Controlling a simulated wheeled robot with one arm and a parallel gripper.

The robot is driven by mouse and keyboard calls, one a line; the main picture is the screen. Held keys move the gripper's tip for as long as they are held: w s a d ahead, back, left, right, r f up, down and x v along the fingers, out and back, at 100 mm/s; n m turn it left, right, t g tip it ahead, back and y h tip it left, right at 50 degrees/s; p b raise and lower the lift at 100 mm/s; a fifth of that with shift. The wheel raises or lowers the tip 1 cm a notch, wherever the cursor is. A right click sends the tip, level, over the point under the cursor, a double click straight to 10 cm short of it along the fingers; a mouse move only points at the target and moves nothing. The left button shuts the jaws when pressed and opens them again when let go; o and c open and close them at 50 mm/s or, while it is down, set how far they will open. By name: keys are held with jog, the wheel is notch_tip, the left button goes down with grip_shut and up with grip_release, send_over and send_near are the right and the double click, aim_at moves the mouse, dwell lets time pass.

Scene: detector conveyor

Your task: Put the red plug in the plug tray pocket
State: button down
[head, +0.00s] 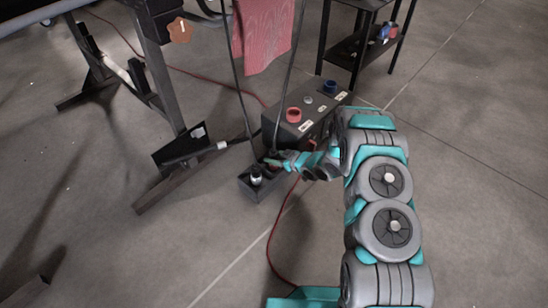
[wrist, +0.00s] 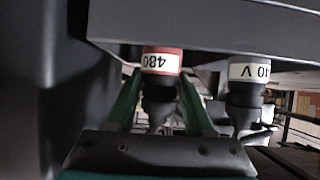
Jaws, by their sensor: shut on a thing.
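In the wrist view the red plug (wrist: 161,62) is a black plug with a red band marked 480. My gripper (wrist: 158,88) has its two teal fingers on either side of it, shut on its black body. The plug's red end meets the grey edge of the plug tray (wrist: 215,25); how deep it sits in a pocket is hidden. In the head view my gripper (head: 276,161) is at the back of the small dark plug tray (head: 273,191), low by the floor. The red plug is hard to make out there.
A white-banded plug (wrist: 248,72) stands in the tray beside the red one. Behind is a dark box (head: 315,118) with a red socket (head: 293,115) and a blue socket (head: 330,87). A red cloth (head: 262,32) hangs above. A red cable (head: 270,245) crosses the floor.

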jog(key=shift+c, duration=1.4)
grip_release()
